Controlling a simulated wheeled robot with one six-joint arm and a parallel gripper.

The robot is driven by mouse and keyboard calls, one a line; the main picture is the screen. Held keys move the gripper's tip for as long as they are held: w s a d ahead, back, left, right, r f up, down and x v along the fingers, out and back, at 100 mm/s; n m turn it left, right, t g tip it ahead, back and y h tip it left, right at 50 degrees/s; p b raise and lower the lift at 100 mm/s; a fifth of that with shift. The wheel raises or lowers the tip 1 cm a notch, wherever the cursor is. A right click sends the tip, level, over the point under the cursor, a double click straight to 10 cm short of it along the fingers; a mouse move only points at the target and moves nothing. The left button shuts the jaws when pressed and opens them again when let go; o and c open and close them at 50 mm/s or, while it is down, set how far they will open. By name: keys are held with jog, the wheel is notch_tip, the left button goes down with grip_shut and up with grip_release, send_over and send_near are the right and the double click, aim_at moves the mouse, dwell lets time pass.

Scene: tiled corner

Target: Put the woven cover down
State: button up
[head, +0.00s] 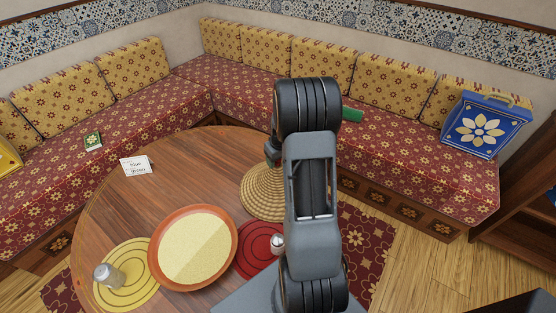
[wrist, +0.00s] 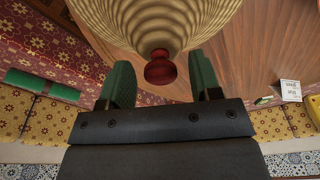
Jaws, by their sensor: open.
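The woven cover (head: 262,194) is a straw-coloured cone with ringed weave. It appears to stand on the round wooden table, right of the dish, partly hidden behind my arm. In the wrist view the cover (wrist: 155,22) fills the top middle, with its red knob (wrist: 160,70) towards me. My gripper (wrist: 161,82) is open, its two green fingers on either side of the knob with gaps showing. In the head view my gripper (head: 272,151) is mostly hidden by the arm, at the cover's top.
The table (head: 120,210) also holds an orange-rimmed dish (head: 233,250), a yellow mat (head: 137,290) with a shaker (head: 108,275), a red mat (head: 253,252) with another shaker (head: 277,243), and a card (head: 136,166). A blue box (head: 484,126) stands on the bench (head: 420,165).

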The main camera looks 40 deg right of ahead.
notch_tip(320, 180, up, 11)
jog(key=s, duration=0.2)
jog(key=s+a+r, duration=0.2)
jog(key=a+r, duration=0.1)
jog(key=a, duration=0.3)
jog(key=s+a+r, duration=0.2)
jog(key=a+r, duration=0.1)
jog(key=a, duration=0.3)
jog(key=s+a+t, duration=0.1)
jog(key=s+a, duration=0.8)
jog(key=a, duration=0.1)
jog(key=shift+s+a+r+n+t, duration=0.2)
jog(key=shift+s+a+n+t, duration=0.1)
jog(key=shift+n+t, duration=0.1)
jog(key=shift+d, duration=0.1)
